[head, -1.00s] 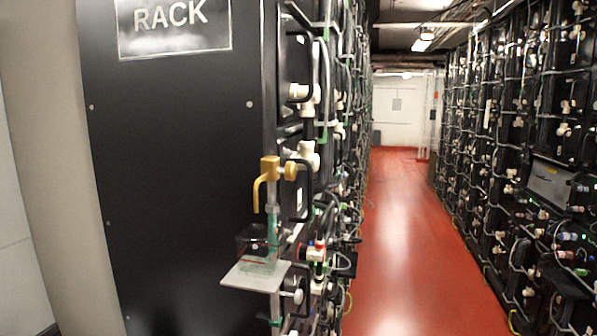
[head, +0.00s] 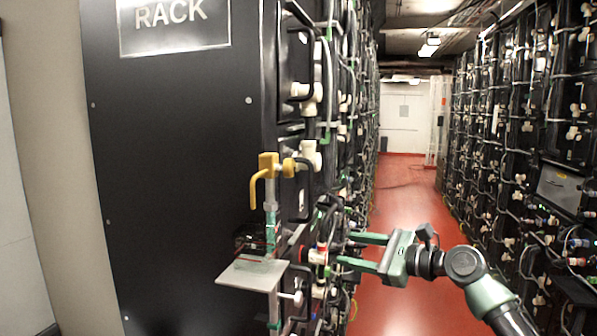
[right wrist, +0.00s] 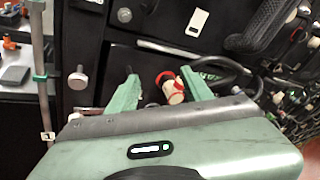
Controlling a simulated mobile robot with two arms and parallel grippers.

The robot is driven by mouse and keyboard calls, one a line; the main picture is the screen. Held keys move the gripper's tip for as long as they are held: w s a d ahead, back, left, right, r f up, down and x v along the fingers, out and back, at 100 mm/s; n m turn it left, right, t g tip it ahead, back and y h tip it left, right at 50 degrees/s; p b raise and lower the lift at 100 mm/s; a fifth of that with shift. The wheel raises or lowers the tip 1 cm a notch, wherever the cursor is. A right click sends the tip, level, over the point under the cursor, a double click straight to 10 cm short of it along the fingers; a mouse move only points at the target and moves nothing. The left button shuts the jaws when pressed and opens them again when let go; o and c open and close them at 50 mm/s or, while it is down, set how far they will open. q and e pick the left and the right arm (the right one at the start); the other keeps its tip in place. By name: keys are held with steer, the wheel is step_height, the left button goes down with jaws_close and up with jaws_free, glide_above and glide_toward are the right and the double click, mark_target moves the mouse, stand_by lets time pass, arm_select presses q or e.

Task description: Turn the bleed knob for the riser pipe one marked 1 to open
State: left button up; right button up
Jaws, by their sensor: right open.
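A thin vertical riser pipe (head: 271,222) with a yellow lever valve (head: 268,168) on top stands at the rack's front corner. A pale round knob (head: 297,297) sticks out to its right, low down. In the right wrist view the pipe (right wrist: 40,70) is at the left, with a small tag marked 1 (right wrist: 47,136). A pale knob (right wrist: 78,78) shows right of the pipe there. My right gripper (head: 345,249) is open, above and right of the low knob and apart from it. In the right wrist view a red-ringed white fitting (right wrist: 171,87) appears between its fingers (right wrist: 160,77). My left gripper is not in view.
A grey shelf plate (head: 252,272) juts out at the pipe. The black rack (head: 180,150) fills the left, with cables and fittings along its aisle side. Another rack (head: 500,150) lines the right. The red aisle floor (head: 400,200) between them is clear.

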steer(key=s+a+r+g+y, duration=0.1)
steer(key=s+a+r+y, duration=0.1)
steer(key=s+r, duration=0.35)
steer(key=s+a+r+g+y, duration=0.1)
steer(key=s+r+g, duration=0.1)
steer(key=r, duration=0.7)
steer(key=g+y, duration=0.2)
steer(key=g, duration=0.1)
glide_toward(294, 167)
steer(key=a, duration=0.2)
steer(key=shift+n, duration=0.4)
steer(key=p+x, duration=0.2)
steer(key=x, duration=0.4)
steer(key=shift+w+a+r, duration=0.1)
steer(key=shift+w, duration=0.05)
steer(key=shift+w+a, duration=0.2)
steer(key=shift+a, duration=0.2)
jaws_close()
